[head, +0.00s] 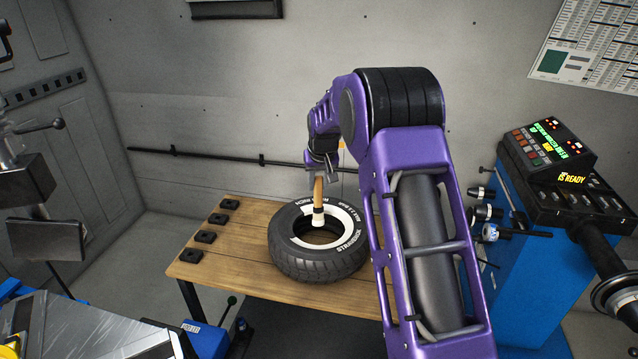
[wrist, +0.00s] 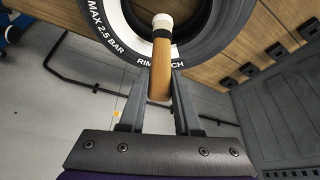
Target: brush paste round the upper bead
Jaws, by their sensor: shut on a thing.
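The tyre (head: 296,267) lies flat on the wooden table, with white lettering on its upper sidewall. My gripper (head: 321,176) is shut on the wooden handle of the paste brush (head: 319,190) above the tyre. The brush hangs roughly upright with its pale head down, at the inner edge of the upper bead. I cannot tell whether it touches the bead. In the wrist view the brush (wrist: 161,60) stands between the two fingers, its white end over the tyre (wrist: 210,45).
The wooden table (head: 225,262) has several black blocks (head: 210,236) along its left edge. A blue balancing machine (head: 535,270) with a lit display stands at right. A machine with a dark post (head: 40,190) stands at left. The wall is close behind the table.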

